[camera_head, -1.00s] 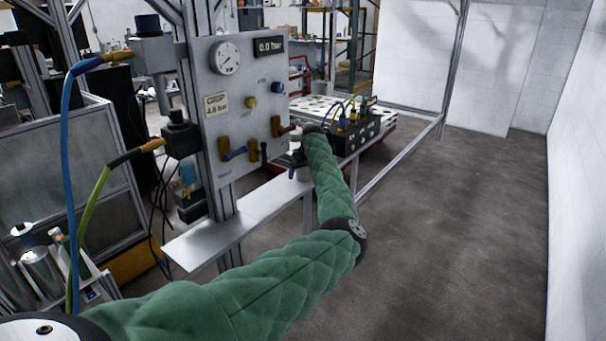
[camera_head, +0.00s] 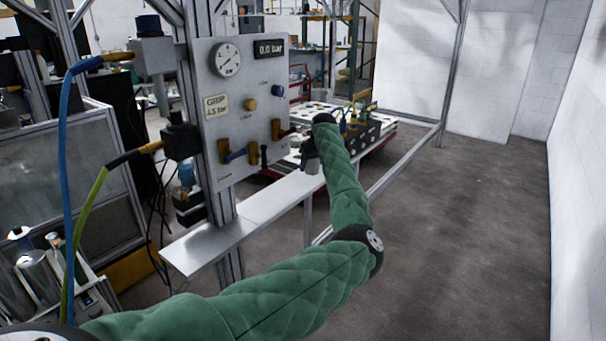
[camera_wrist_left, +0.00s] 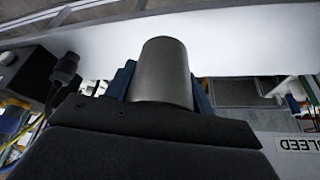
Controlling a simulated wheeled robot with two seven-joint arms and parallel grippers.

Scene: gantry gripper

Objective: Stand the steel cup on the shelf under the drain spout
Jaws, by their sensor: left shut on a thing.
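The steel cup (camera_wrist_left: 163,72) is a plain grey cylinder in the left wrist view, held between two blue fingers. My left gripper (camera_wrist_left: 162,90) is shut on it. In the head view my left gripper (camera_head: 311,152) is dark and small at the end of the green sleeved arm, beside the right edge of the panel. The cup shows there only as a small grey shape (camera_head: 312,167), partly covered by the gripper. The metal shelf (camera_head: 213,240) runs below the panel, and its near left end is bare. I cannot pick out the drain spout with certainty. My right gripper is out of view.
The grey panel (camera_head: 230,110) carries a gauge (camera_head: 226,59), a display and several valve handles that stick out close to my gripper. Blue and green hoses hang at the left. A dark connector block (camera_head: 362,135) lies beyond the gripper. The floor at the right is clear.

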